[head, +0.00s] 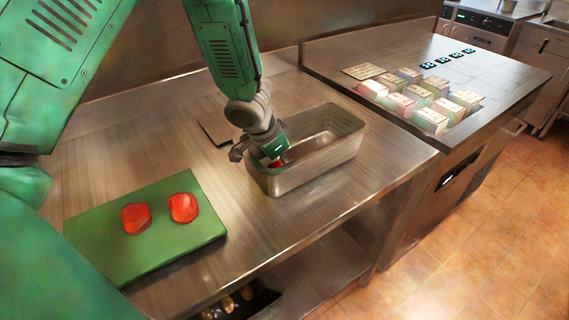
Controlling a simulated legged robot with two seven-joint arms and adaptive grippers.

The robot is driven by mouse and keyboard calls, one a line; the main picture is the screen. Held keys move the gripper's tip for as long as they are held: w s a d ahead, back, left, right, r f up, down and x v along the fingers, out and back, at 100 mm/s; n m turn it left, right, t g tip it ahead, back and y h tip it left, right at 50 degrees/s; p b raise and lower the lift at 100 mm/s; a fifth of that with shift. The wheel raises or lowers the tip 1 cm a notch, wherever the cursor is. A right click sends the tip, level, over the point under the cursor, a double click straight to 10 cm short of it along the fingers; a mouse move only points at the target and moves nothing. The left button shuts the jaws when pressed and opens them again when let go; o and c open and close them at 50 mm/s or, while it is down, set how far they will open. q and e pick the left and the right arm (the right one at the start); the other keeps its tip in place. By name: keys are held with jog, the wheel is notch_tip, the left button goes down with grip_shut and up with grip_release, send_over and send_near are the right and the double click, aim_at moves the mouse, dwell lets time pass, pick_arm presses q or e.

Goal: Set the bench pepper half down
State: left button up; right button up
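A steel pan (318,176) stands on the metal bench. My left gripper (272,160) points down at the pan's near left end, its fingers at and inside the rim. A small patch of a red pepper half (276,164) shows at the fingertips; the rest is hidden by the gripper and pan wall. Whether the fingers grip it or are apart from it cannot be told. Two more red pepper halves, one on the left (136,218) and one on the right (184,207), lie apart on a green cutting board (150,254). My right gripper is not in view.
A flat dark plate (214,131) lies behind the gripper, left of the pan. The bench (262,232) is bare between board and pan. At right, a second counter (500,82) holds several small labelled blocks (430,120) and a flat tan card (364,71).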

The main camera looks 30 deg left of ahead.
pick_arm(q)
jog(key=p+v, duration=0.5)
jog(key=v, duration=0.7)
jog(key=shift+a+p, duration=0.25)
jog(key=shift+p, duration=0.1)
